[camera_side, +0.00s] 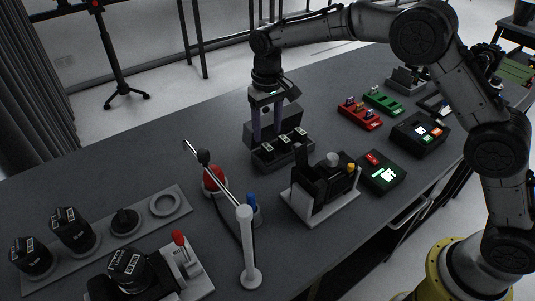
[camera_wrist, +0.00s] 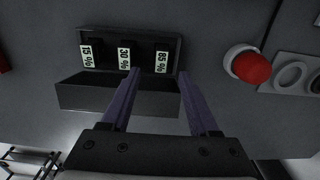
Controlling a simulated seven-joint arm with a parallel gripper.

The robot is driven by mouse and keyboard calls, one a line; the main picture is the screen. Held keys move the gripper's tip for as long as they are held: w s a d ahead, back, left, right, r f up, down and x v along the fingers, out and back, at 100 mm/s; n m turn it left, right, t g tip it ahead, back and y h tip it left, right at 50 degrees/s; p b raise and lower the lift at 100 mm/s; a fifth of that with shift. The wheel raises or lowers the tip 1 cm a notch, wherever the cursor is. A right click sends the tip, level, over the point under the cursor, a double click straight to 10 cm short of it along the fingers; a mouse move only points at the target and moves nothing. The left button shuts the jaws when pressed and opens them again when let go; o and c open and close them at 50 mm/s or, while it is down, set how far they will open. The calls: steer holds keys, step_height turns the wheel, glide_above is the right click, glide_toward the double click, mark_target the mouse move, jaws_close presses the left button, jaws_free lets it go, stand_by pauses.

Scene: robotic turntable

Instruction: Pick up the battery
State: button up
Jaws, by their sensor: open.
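In the wrist view three dark batteries with pale labels sit side by side in a dark grey holder (camera_wrist: 110,98). The labels read 15% on the left battery (camera_wrist: 86,55), 30% on the middle battery (camera_wrist: 123,57) and 85% on the right battery (camera_wrist: 162,61). In the side view the holder (camera_side: 287,162) stands mid-table. My gripper (camera_side: 267,134) points down over its back part, fingers apart and nothing held. In the wrist view the 85% battery appears between the fingertips of my gripper (camera_wrist: 159,72); whether they touch it I cannot tell.
A red button (camera_side: 214,180) and a white post (camera_side: 246,250) stand left of the holder. A black device on a grey stand (camera_side: 320,187) is close in front. Red (camera_side: 360,115) and green (camera_side: 384,102) trays lie to the right. Bare table lies left of the holder.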

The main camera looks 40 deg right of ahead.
mark_target(268, 146)
step_height(268, 146, down, 5)
steer(key=shift+s+a, duration=0.1)
steer(key=shift+s, duration=0.05)
steer(key=shift+c, duration=0.3)
jaws_close()
